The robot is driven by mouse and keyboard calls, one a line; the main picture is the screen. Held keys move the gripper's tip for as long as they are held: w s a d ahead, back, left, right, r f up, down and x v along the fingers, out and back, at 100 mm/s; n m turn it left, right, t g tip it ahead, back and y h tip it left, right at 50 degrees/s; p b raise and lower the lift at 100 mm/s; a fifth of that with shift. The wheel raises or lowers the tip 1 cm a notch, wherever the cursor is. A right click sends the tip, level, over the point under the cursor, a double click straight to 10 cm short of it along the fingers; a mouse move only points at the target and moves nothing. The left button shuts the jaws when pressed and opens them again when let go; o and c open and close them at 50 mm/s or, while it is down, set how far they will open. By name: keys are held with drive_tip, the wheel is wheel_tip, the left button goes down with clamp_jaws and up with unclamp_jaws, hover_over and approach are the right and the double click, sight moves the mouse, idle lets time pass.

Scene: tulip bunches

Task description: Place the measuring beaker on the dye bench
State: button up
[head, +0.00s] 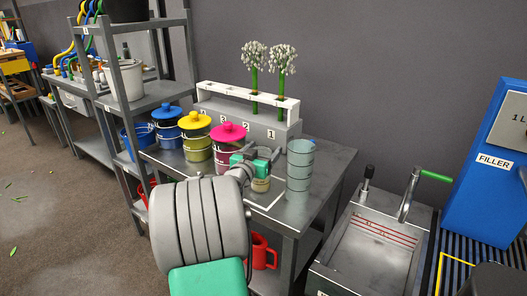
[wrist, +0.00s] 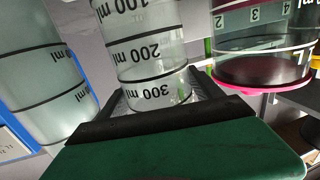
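The measuring beaker (wrist: 155,60) is clear, with dark rings and 100, 200 and 300 ml marks that read upside down in the wrist view. It stands between the two fingers of my gripper (wrist: 155,92), which appear to touch both its sides. In the head view the gripper (head: 262,158) is over the right part of the grey dye bench (head: 330,160). The beaker's lower part (head: 261,185) shows below it, at a white-outlined patch on the bench top. The gripper hides its upper part. I cannot tell whether its base touches the bench.
A tall ringed translucent vessel (head: 300,165) stands close to the beaker's right. Pink (head: 229,143), yellow (head: 197,135) and blue (head: 168,125) lidded pots stand to the left. A numbered rack (head: 240,115) with white flowers is behind. A sink (head: 375,245) and blue filler (head: 490,170) are right.

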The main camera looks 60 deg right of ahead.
drive_tip(key=shift+o, duration=0.9)
drive_tip(key=a, duration=1.2)
drive_tip(key=w+a+f+n+t+y, duration=0.2)
drive_tip(key=w+a+f+n+y, duration=0.25)
drive_tip(key=a, duration=0.45)
drive_tip(key=w+a+f+n+t+y, duration=0.2)
drive_tip(key=w+a+f+y, duration=0.25)
drive_tip(key=w+a, duration=0.35)
drive_tip(key=s+a+f+n+y, duration=0.1)
drive_tip(key=s+a+n+y, duration=0.1)
drive_tip(key=a, duration=0.7)
drive_tip(key=s+a+f+n+g+y, duration=0.1)
drive_tip(key=a+n, duration=0.4)
drive_tip(key=a, duration=0.5)
drive_tip(key=s+a+f+n+g+y, duration=0.1)
drive_tip(key=s+a+f+n+y, duration=0.2)
drive_tip(key=a, duration=0.7)
drive_tip(key=shift+s+f+n+y, duration=0.15)
drive_tip(key=shift+s+n+y, duration=0.45)
drive_tip(key=shift+y, duration=0.6)
